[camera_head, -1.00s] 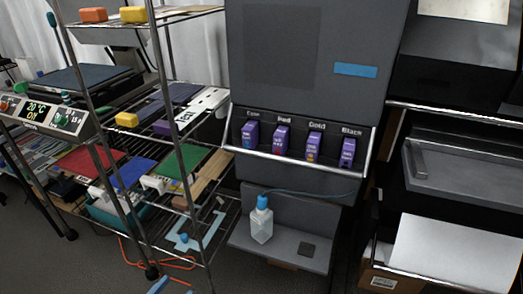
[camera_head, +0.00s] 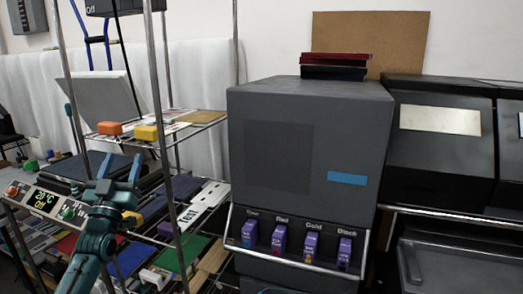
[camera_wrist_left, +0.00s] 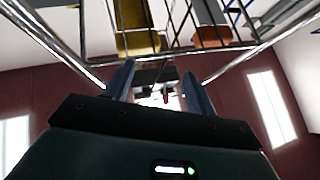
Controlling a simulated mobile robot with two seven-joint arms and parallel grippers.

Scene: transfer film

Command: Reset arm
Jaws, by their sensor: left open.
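My left gripper (camera_head: 120,170) comes in at the lower left of the head view, its two blue fingers pointing up and apart. It is open, with nothing seen between the fingers. It appears in front of the heat press (camera_head: 50,205), whose panel reads 20 °C and Off. My right gripper is not in view.
A wire shelf rack (camera_head: 165,140) with orange and yellow blocks stands beside the arm. A large dark printer (camera_head: 300,130) with purple cartridges (camera_head: 279,241) stands at the middle. Another dark machine (camera_head: 440,150) is at the right. A brown board (camera_head: 400,40) leans behind.

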